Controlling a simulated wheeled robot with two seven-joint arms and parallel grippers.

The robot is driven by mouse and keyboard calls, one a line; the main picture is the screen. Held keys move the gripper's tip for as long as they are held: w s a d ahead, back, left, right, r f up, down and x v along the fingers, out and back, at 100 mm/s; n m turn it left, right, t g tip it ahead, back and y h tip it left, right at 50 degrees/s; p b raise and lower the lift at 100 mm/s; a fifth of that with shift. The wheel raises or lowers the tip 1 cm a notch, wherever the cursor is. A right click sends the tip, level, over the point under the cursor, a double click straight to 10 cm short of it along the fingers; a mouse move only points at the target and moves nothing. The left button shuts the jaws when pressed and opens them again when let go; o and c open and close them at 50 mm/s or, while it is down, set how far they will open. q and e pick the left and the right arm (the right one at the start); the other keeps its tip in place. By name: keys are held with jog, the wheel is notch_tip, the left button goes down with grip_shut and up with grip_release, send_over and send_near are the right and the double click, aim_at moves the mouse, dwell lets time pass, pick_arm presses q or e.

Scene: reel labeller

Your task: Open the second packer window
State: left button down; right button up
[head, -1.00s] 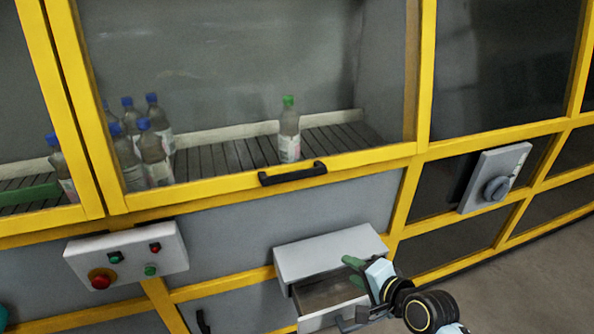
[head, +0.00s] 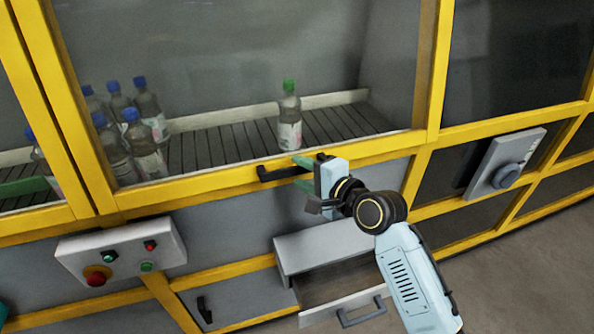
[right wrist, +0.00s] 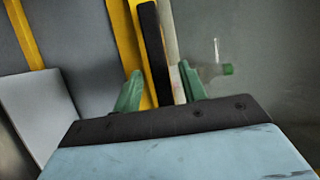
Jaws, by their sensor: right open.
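The packer window (head: 230,60) is a large clear pane in a yellow frame, and it is closed in the head view. Its black bar handle (head: 275,173) sits on the bottom rail of the frame. My right gripper (head: 300,176) is open at the right part of the handle, and its green fingers partly hide it. In the right wrist view the handle (right wrist: 153,50) runs away between the two open fingers (right wrist: 160,90). I cannot tell whether the fingers touch it. My left gripper is not in view.
Behind the pane, a green-capped bottle (head: 289,120) and several blue-capped bottles (head: 135,135) stand on a slatted conveyor (head: 225,145). Below, a drawer (head: 345,305) stands open under a grey box. A button panel (head: 120,250) is at lower left, a rotary switch (head: 506,175) at right.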

jog(key=shift+w+a+f, duration=0.15)
jog(key=shift+w+a, duration=0.2)
jog(key=shift+w, duration=0.15)
jog(key=shift+w+a+f, duration=0.15)
jog(key=shift+w+a, duration=0.2)
jog(key=shift+w, duration=0.05)
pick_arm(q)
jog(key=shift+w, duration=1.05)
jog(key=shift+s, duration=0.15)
pick_arm(e)
jog(key=shift+c, duration=0.4)
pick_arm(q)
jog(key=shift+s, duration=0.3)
pick_arm(e)
grip_shut()
